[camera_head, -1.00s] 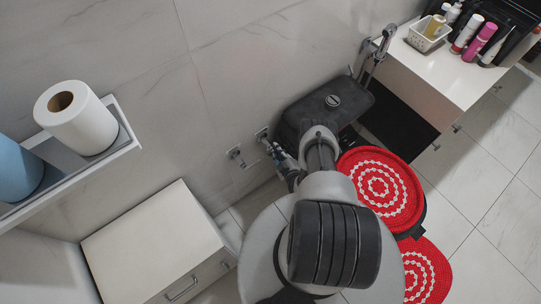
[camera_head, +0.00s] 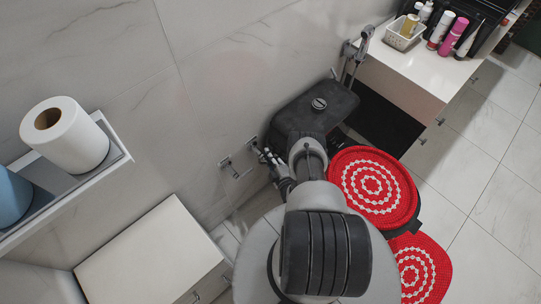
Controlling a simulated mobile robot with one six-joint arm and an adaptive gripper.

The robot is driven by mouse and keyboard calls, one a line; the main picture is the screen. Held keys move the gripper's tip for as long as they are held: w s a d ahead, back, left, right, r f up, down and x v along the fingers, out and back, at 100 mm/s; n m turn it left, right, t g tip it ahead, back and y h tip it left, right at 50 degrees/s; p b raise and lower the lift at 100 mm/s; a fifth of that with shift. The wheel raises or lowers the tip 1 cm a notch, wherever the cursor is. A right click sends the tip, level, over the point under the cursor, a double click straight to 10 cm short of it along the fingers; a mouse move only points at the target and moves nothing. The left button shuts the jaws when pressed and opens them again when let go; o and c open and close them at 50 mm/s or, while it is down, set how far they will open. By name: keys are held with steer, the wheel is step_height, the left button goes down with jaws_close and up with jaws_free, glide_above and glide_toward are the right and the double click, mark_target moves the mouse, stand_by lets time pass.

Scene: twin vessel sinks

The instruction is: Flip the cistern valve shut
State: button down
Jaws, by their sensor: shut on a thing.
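The dark cistern (camera_head: 345,103) with a round button stands against the wall behind the toilet. The small metal cistern valve (camera_head: 253,143) is on the wall just left of the cistern. My gripper (camera_head: 266,155) is at this valve, its fingertips closed at the valve's handle. The fingers and handle are small here and overlap, so the handle's exact angle cannot be told. My arm covers the area below and right of the gripper.
A second wall fitting (camera_head: 228,167) is left of the valve. The toilet lid has a red patterned cover (camera_head: 374,187), with a matching mat (camera_head: 420,268) below. A white cabinet (camera_head: 150,250) stands lower left. A shelf (camera_head: 110,160) holds a paper roll (camera_head: 64,134). A counter (camera_head: 425,70) is upper right.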

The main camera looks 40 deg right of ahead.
steer(key=shift+r, duration=0.1)
steer(key=c, duration=1.6)
jaws_free()
steer(key=v, duration=0.7)
steer(key=shift+s, duration=0.2)
steer(key=shift+r, duration=0.1)
